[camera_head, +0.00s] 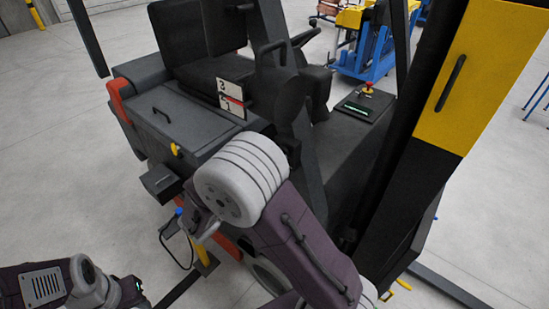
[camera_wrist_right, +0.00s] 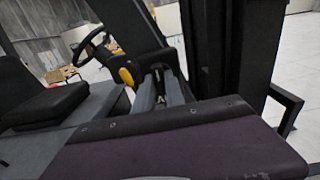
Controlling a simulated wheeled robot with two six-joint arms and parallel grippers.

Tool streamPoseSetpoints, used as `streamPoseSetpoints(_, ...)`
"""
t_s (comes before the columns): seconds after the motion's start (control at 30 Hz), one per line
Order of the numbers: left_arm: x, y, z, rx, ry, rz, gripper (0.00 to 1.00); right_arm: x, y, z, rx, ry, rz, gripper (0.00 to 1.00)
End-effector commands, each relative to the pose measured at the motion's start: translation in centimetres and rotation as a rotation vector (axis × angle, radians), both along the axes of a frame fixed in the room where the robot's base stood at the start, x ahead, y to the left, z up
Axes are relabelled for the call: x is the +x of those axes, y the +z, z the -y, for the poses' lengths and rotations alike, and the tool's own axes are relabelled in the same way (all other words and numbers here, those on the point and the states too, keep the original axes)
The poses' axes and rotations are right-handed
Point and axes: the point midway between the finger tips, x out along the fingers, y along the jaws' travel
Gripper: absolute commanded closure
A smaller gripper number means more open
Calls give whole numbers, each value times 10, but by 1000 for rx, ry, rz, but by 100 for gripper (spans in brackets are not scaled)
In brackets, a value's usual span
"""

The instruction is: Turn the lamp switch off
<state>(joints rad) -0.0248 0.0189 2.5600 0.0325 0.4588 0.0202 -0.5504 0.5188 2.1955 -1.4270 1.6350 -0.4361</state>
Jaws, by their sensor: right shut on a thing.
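A dark forklift-like truck (camera_head: 185,115) fills the middle of the head view. I cannot single out the lamp switch on it. My right arm comes in from the bottom, and its large white joint stands in front of the truck's side. The grey end of this arm, with my right gripper (camera_head: 190,218), is close to the lower side of the truck and partly covered. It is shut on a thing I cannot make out. In the right wrist view a purple arm part of mine covers the bottom. My left arm is low at the left; its gripper is outside the picture.
A dark panel with a red button (camera_head: 368,88) and a green strip lies right of the seat (camera_head: 208,75). The steering wheel (camera_wrist_right: 92,44) shows in the wrist view. A tall yellow and black mast (camera_head: 480,85) stands at right. The floor at left is clear.

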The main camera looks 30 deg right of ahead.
Motion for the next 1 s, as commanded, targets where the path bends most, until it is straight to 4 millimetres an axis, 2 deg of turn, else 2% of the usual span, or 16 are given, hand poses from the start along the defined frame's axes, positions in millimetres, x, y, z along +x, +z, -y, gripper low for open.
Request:
streamPoseSetpoints(0.27, 0, 0, 0, 0, 0, 0, 64, 0, 3, 0, -7, 1, 3, 100)
streamPoseSetpoints(0.3, 0, 0, 0, 0, 0, 0, 64, 0, 3, 0, -8, 1, 2, 80)
streamPoseSetpoints(0.37, 0, 0, 0, 0, 0, 0, 64, 0, 2, 0, -7, 0, 2, 64)
streamPoseSetpoints(0.7, 0, -3, 0, 0, 0, 0, 64, -1, -1, -3, -3, 1, 1, 64)
streamPoseSetpoints(0.77, 0, -9, 0, 0, 0, 0, 64, -3, -3, -11, -2, 4, 2, 64)
streamPoseSetpoints(1.0, 0, -37, 0, 0, 0, 0, 64, -23, -5, -60, -1, 6, 4, 64)
